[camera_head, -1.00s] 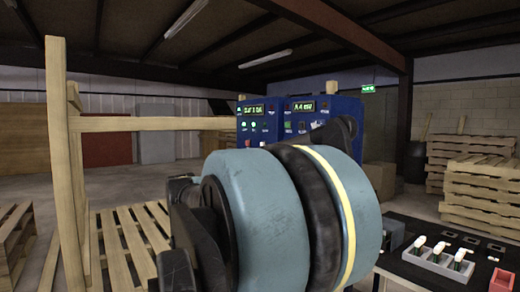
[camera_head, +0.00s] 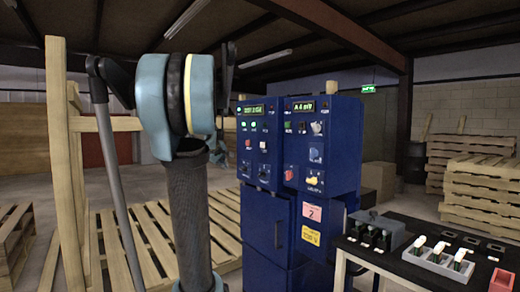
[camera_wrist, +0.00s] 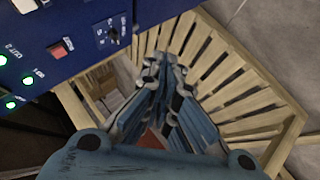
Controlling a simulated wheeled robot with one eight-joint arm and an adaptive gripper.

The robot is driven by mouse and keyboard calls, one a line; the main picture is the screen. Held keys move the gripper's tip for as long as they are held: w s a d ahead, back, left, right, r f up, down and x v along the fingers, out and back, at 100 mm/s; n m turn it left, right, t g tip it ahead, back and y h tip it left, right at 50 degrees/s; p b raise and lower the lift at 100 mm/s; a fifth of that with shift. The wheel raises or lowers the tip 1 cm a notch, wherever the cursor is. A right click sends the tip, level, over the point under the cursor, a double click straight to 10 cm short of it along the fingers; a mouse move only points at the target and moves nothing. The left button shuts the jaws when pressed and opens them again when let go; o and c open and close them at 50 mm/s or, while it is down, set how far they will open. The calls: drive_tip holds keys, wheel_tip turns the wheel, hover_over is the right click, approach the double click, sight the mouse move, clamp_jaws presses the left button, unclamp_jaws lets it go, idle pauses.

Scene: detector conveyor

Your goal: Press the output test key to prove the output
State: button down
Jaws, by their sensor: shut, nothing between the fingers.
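A blue control cabinet (camera_head: 335,150) stands in the middle of the head view, with two panels side by side. The left panel has a lit display (camera_head: 252,110), green lamps and a red key (camera_head: 248,145). The right panel has its own display (camera_head: 303,106) and another red key (camera_head: 289,174). In the wrist view, lit green lamps (camera_wrist: 28,81), a red key (camera_wrist: 61,47) and a black selector (camera_wrist: 114,36) show at upper left. I cannot tell which key is the output test key. My gripper (camera_wrist: 167,70) is shut and empty, apart from the panel in the picture.
A wooden frame (camera_head: 60,150) stands at left. Pallets (camera_head: 150,240) lie left of the cabinet; more are stacked at right (camera_head: 478,180).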

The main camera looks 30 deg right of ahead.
sight(262, 145)
drive_tip(key=w+d+r+n+h, duration=0.1)
drive_tip(key=w+d+r, duration=0.2)
drive_tip(key=d, duration=0.3)
drive_tip(key=w+d+r+t+h, duration=0.1)
drive_tip(key=w+d+r, duration=0.3)
drive_tip(key=d, duration=0.3)
drive_tip(key=shift+w+r+n, duration=0.25)
drive_tip(key=shift+w+n, duration=0.1)
drive_tip(key=shift+n, duration=0.05)
drive_tip(key=d, duration=0.8)
drive_tip(key=shift+w+d, duration=0.3)
drive_tip(key=shift+w, duration=0.05)
drive_tip(key=shift+d, duration=0.2)
idle(0.5)
drive_tip(key=shift+d, duration=0.25)
drive_tip(key=shift+d, duration=0.5)
idle(1.0)
drive_tip(key=shift+a, duration=0.15)
drive_tip(key=shift+s+a, duration=0.1)
drive_tip(key=shift+a, duration=0.7)
